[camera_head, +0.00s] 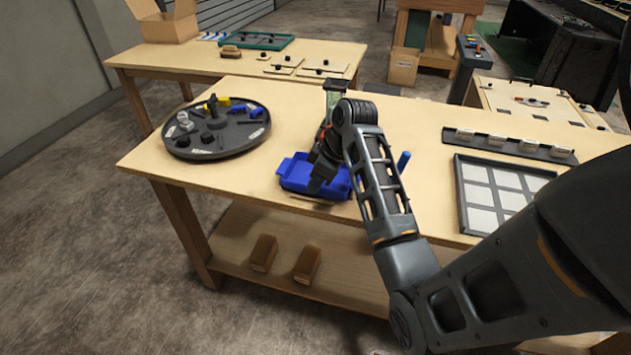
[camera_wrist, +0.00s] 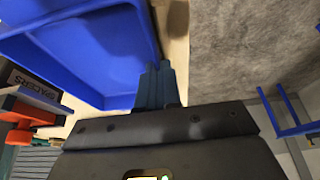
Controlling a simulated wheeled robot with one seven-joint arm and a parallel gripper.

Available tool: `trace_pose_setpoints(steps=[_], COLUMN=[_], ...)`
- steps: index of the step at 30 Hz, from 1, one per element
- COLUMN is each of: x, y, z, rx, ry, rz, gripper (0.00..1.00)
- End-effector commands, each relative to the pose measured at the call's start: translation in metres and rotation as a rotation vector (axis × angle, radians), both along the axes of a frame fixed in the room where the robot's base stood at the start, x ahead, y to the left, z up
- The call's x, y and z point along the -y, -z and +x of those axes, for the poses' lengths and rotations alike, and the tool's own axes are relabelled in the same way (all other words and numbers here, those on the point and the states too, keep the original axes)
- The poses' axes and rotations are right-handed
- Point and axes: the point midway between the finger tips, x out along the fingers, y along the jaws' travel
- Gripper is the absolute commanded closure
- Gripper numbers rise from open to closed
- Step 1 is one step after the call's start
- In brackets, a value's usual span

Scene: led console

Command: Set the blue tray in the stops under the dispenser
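The blue tray (camera_head: 298,178) lies near the front edge of the table, in front of the dispenser (camera_head: 334,88). My gripper (camera_head: 318,184) points down at the tray's front side. In the wrist view the tray (camera_wrist: 85,50) fills the upper left, and its rim runs in to my fingertips (camera_wrist: 158,80). The fingers are close together and look shut on that rim. The dispenser's lower part is hidden behind my arm in the head view. A "SPACERS" label (camera_wrist: 35,83) and an orange part (camera_wrist: 28,112) show at the left of the wrist view. I cannot make out the stops.
A round dark turntable (camera_head: 225,145) with small parts stands to the left. A blue upright peg (camera_head: 403,160) is right of my forearm. A gridded panel (camera_head: 490,185) and a dark rail (camera_head: 510,146) lie further right. The table's front edge is close to the tray.

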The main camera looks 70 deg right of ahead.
Motion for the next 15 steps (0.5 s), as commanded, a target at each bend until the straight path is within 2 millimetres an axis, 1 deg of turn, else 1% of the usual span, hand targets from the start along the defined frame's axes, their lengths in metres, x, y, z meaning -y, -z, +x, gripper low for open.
trace_pose_setpoints(steps=[15], x=[0.0001], y=[0.0058], z=[0.0002], rx=[0.001], ry=[0.000], rz=[-0.001], gripper=[1.00])
